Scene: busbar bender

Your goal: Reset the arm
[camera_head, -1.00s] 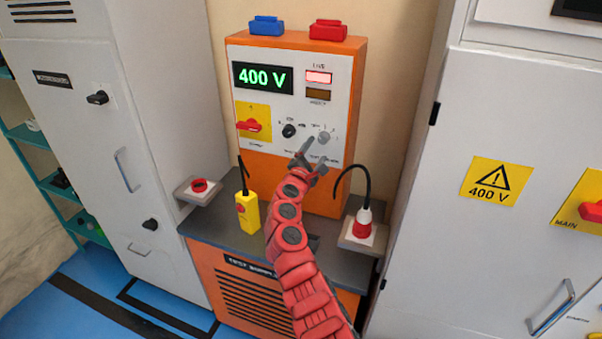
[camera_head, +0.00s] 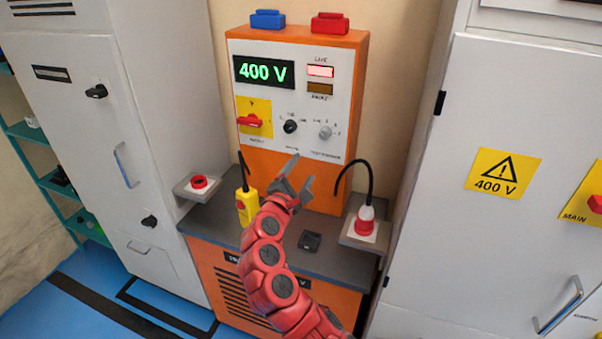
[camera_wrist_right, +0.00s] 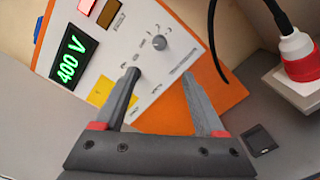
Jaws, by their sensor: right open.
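My right gripper (camera_head: 300,178) is open and empty in front of the lower orange part of the test supply (camera_head: 350,95), below its knobs. Its two fingers also show spread apart in the right wrist view (camera_wrist_right: 165,98), with nothing between them. My red right arm comes up from the bottom of the head view. The supply's display (camera_head: 263,72) reads 400 V in green. The upper lamp (camera_head: 320,71) is lit pinkish red and the lower one (camera_head: 320,89) is dark amber. A grey knob (camera_head: 325,132) and a black knob (camera_head: 290,127) sit on the panel. My left gripper is not in view.
A yellow handheld box (camera_head: 247,208) stands left of my arm on the grey bench top (camera_head: 222,226). A red plug (camera_head: 364,220) with a black cable stands at right. A red button (camera_head: 199,182) sits at left. Grey cabinets flank the bench.

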